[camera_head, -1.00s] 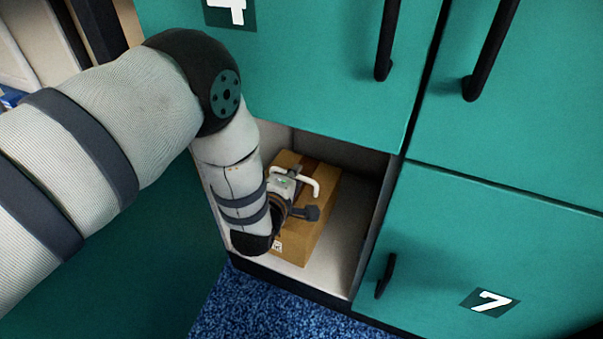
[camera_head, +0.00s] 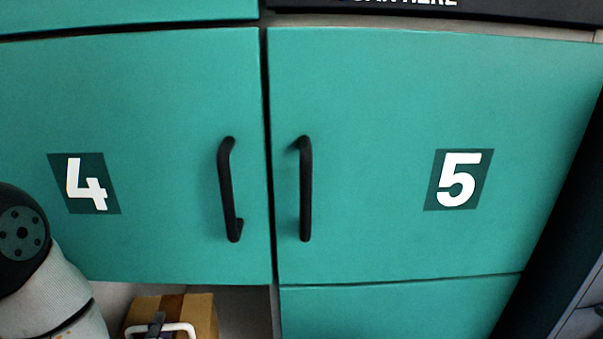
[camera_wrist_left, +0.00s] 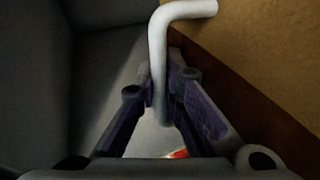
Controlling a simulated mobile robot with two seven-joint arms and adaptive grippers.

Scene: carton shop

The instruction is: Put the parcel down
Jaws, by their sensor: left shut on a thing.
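The parcel (camera_head: 201,312) is a brown carton with a darker tape band and a white bar handle (camera_head: 178,329). It is in the open locker compartment below door 4, at the bottom edge of the head view, which cuts off its lower part. In the left wrist view the parcel (camera_wrist_left: 270,50) fills the upper right. The white handle (camera_wrist_left: 158,60) runs down between the fingers of my left gripper (camera_wrist_left: 166,92), which is shut on it. Whether the parcel's underside touches the compartment floor is hidden. My right gripper is in neither view.
Closed teal doors 4 (camera_head: 150,130) and 5 (camera_head: 390,120), with black bar handles, stand above the compartment. A grey compartment surface (camera_wrist_left: 100,80) lies left of the handle in the wrist view.

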